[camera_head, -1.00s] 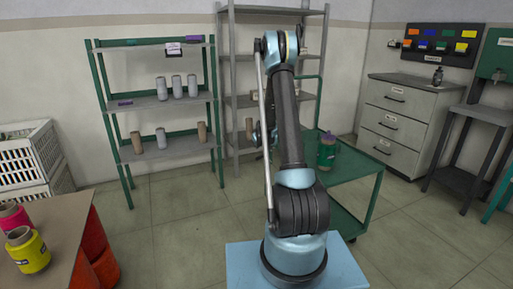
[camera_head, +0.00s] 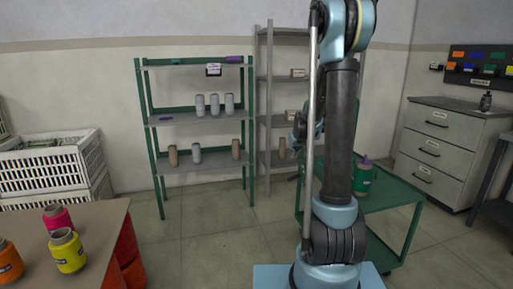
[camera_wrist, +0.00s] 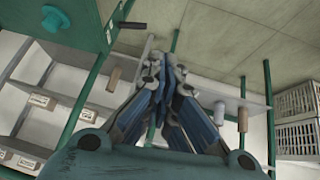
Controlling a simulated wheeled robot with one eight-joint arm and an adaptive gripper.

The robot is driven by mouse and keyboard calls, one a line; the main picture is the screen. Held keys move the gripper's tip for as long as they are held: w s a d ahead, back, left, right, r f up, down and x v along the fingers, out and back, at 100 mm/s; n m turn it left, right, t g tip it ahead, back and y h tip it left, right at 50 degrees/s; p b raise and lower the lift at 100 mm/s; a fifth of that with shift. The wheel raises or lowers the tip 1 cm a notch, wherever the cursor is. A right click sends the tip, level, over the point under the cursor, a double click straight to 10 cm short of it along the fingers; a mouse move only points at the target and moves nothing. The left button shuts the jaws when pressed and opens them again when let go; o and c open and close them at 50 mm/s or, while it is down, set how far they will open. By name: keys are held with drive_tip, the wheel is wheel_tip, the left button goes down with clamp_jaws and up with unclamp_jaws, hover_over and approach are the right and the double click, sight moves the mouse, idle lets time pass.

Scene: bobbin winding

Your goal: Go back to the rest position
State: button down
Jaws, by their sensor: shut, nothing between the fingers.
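My gripper (camera_wrist: 168,75) shows in the wrist view with its two blue-padded fingers together and nothing between them. In the head view it is a small dark shape (camera_head: 298,130) left of my upright arm, partly hidden by the arm. It is in front of the grey rack (camera_head: 265,100), and its fingers are too small to make out there. My arm stands folded upward, its upper joint near the top edge of the head view.
A green shelf (camera_head: 150,121) holds grey and brown cones. A table (camera_head: 100,220) with coloured cones and white crates (camera_head: 50,170) stand left. Drawers (camera_head: 440,150) are right. Open floor lies between.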

drive_tip(key=s+r+g, duration=0.1)
drive_tip(key=s+r, duration=0.3)
drive_tip(key=s, duration=0.8)
drive_tip(key=s+f+m+g, duration=0.1)
drive_tip(key=s+f+g, duration=0.1)
drive_tip(key=s, duration=1.5)
drive_tip(key=s+f+m+g, duration=0.1)
drive_tip(key=s+f, duration=0.2)
drive_tip(key=s, duration=1.4)
drive_tip(key=shift+s+f+m+g+h, duration=0.2)
drive_tip(key=shift+s+m+g+h, duration=0.1)
drive_tip(key=shift+m+g, duration=0.1)
